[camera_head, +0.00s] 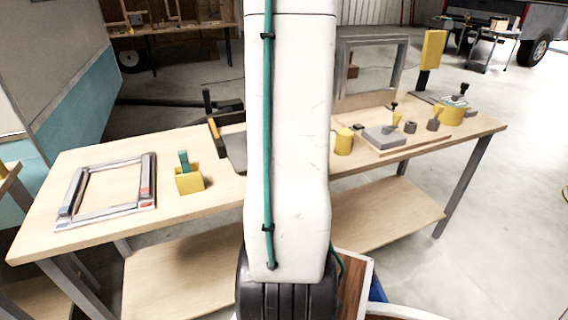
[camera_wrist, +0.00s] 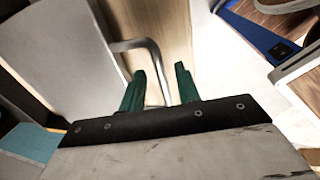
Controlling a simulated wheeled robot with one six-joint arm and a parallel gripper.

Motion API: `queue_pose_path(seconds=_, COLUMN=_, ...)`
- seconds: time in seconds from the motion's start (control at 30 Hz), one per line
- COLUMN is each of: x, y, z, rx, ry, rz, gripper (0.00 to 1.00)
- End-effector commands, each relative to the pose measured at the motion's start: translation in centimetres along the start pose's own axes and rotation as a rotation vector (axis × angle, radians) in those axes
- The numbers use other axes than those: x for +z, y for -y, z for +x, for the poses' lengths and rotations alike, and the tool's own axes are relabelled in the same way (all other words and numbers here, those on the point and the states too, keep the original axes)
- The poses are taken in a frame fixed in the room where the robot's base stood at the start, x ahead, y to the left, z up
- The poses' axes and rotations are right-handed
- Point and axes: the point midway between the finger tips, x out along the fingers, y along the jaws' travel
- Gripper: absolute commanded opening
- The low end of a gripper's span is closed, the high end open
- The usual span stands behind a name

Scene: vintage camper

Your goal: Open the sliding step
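In the wrist view my gripper (camera_wrist: 161,70) shows two green fingers standing apart, with nothing clamped between them. A bent grey metal bar (camera_wrist: 155,62), like a handle, runs from the upper left and down between the fingers in the picture. I cannot tell its depth relative to the fingertips or whether they touch it. A light wood-coloured surface (camera_wrist: 158,22) lies beyond it, with a pale panel (camera_wrist: 62,50) at left. I cannot tell for sure which of these belongs to the sliding step. In the head view my arm covers the middle, and the gripper is hidden.
Concrete floor (camera_head: 500,200) is open at right. A blue strip (camera_wrist: 258,35) and white-edged wood panels show at upper right in the wrist view.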

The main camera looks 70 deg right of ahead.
Motion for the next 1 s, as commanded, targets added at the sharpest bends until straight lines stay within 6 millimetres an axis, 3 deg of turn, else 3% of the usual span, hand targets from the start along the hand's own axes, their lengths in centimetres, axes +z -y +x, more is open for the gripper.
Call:
queue_pose_path(seconds=0.5, x=0.0, y=-0.1, z=-7.1, rx=0.003, ry=0.001, rz=0.0, gripper=0.33)
queue_pose_path(seconds=1.0, x=-0.1, y=0.0, z=-7.8, rx=0.0, ry=0.0, rz=-0.001, gripper=0.33)
